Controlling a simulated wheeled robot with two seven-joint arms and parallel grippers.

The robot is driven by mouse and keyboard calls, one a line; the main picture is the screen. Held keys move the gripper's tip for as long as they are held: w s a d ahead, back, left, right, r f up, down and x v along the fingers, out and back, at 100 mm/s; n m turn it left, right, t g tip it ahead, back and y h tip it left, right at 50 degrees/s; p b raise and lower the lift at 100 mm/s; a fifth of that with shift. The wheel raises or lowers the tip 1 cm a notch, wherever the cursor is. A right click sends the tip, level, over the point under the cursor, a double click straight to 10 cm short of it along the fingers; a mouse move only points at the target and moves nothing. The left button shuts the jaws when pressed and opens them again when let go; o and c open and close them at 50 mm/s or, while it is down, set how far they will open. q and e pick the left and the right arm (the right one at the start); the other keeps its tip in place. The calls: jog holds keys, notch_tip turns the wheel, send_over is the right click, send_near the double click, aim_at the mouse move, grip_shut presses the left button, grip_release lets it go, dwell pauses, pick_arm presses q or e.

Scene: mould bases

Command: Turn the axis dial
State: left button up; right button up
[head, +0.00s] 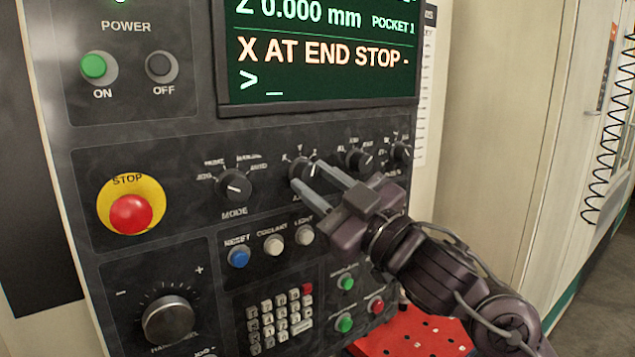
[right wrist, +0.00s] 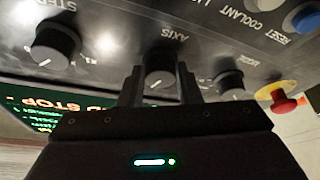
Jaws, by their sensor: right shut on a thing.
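The axis dial (head: 302,168) is a round black knob on the dark control panel, in the row right of the mode dial (head: 235,186). My right gripper (head: 309,177) is at this dial, its two grey fingers on either side of the knob and shut on it. In the right wrist view the axis dial (right wrist: 160,72) sits between the fingers, under the AXIS label, with a pale pointer mark. Its exact setting is hard to read, as the fingers partly cover it. The screen (head: 320,60) reads "X AT END STOP" and "Z 0.000 mm". My left gripper is out of view.
More dials (head: 358,158) stand close on the right of the axis dial. A red stop button (head: 131,214) is at the left. Blue and white buttons (head: 273,245), a keypad (head: 274,325) and a handwheel (head: 168,318) lie below. A red perforated plate (head: 420,338) is beneath my right arm.

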jog(key=n+g, duration=0.1)
jog(key=n, duration=0.1)
jog(key=n+g, duration=0.1)
jog(key=n, duration=0.2)
jog(key=n+g, duration=0.1)
jog(key=n, duration=0.2)
jog(key=shift+w+d+r+g+y, duration=0.2)
jog(key=shift+r+g+y, duration=0.1)
jog(key=shift+y, duration=0.1)
jog(key=n+g+p, duration=0.1)
jog(key=n, duration=0.3)
jog(key=shift+r, duration=0.1)
jog(key=shift+n+g+h, duration=0.5)
jog(key=shift+n+h, duration=0.2)
jog(key=shift+n, duration=0.6)
jog(key=o, duration=1)
jog(key=shift+d, duration=0.1)
